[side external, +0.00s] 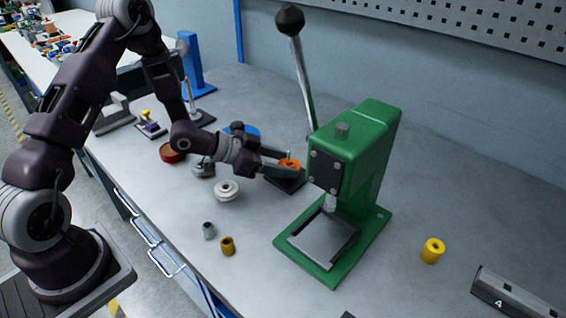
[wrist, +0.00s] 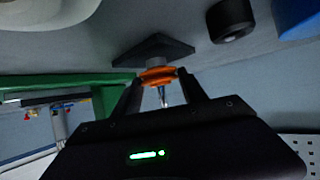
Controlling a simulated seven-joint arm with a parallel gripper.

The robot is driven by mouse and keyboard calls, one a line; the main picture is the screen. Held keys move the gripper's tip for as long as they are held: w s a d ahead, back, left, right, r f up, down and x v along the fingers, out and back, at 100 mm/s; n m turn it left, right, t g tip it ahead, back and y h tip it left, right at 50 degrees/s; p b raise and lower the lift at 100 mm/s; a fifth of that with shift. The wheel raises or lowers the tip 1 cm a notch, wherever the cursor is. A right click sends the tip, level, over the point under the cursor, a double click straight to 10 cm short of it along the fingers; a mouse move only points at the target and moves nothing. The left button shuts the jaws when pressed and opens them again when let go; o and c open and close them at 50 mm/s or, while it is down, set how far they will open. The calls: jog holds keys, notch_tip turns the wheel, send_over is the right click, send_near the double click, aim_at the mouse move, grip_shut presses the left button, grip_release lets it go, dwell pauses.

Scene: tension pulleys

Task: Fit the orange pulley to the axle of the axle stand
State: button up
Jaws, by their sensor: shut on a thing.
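The orange pulley (side external: 291,162) is between the fingers of my gripper (side external: 280,168), to the left of the green press. In the wrist view my gripper (wrist: 160,82) is shut on the orange pulley (wrist: 156,77). The axle stand has a dark square base (side external: 287,184) under the pulley; the base (wrist: 150,49) also shows in the wrist view. A thin metal axle tip (side external: 289,153) sticks out past the pulley, which appears to be around the axle. My fingers hide part of the pulley, and I cannot tell whether it sits fully down.
The green press (side external: 355,150) with its raised lever (side external: 302,75) stands close on the right. A white pulley (side external: 228,191), a grey cylinder (side external: 208,230) and a brass bushing (side external: 228,246) are in front. A blue part (side external: 243,130) lies behind. The bench's right rear is clear.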

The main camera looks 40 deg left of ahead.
jog(key=shift+s+f, duration=0.1)
jog(key=o, duration=1.5)
jog(key=v, duration=0.7)
